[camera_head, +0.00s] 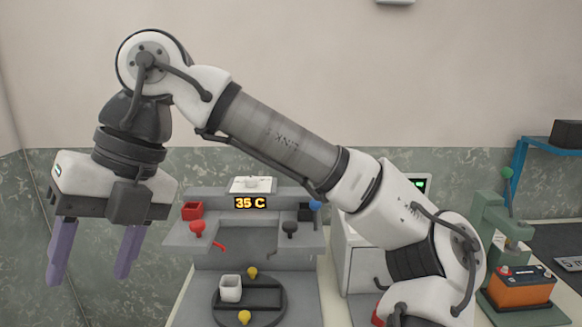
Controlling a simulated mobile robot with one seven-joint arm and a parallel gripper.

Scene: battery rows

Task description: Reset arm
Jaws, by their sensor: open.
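My gripper (97,262) hangs at the left of the head view, pointing down. Its two purple fingers are spread wide apart with nothing between them. My arm reaches from the lower right, up and across to the upper left, with its wrist bent down. The gripper is in front of the wall and to the left of the grey test station, touching nothing that I can see.
A grey station (189,240) shows "35 C" on its display (250,203). Below it, a white cup (230,288) and yellow knobs sit at a dark round plate (278,306). An orange battery (522,288) stands on a green press (489,220) at right. My arm hides part of the counter.

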